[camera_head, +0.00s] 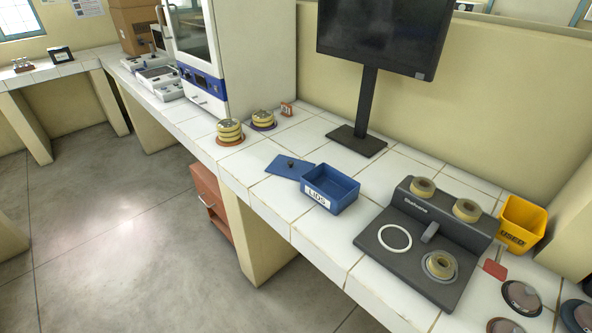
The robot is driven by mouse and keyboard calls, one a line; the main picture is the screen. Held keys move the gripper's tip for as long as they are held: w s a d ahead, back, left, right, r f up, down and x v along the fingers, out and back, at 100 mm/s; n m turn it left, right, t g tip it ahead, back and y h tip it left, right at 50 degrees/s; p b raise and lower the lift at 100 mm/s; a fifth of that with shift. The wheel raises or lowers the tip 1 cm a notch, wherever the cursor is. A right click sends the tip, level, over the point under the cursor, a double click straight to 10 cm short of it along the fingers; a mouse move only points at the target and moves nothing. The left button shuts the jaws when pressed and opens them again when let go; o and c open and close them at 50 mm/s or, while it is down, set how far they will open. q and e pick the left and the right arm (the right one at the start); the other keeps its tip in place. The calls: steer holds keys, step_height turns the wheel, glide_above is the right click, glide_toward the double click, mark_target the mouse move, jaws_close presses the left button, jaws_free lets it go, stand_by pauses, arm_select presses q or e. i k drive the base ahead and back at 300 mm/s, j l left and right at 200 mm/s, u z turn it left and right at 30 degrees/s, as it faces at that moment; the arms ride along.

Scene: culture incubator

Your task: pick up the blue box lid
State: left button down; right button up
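The box looks empty inside. Neither of my grippers shows in the head view.
Stacked dishes (230,132) stand left of the lid. A monitor stand (356,141) is behind the box. A dark grey device (425,240) with ring-shaped pieces and a yellow "USED" bin (520,224) are to the right. The bench's front edge is near the lid.

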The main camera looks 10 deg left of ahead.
mark_target(286, 166)
steer(key=i+j+z, duration=0.15)
steer(key=j, duration=0.2)
steer(key=i+j+z, duration=0.1)
steer(key=i+j, duration=0.15)
steer(key=i+j+z, duration=0.15)
steer(key=j, duration=0.3)
steer(key=i+j+z, duration=0.1)
steer(key=j, duration=0.3)
steer(key=i+j+z, duration=0.15)
steer(key=j, duration=0.25)
steer(key=i, duration=0.1)
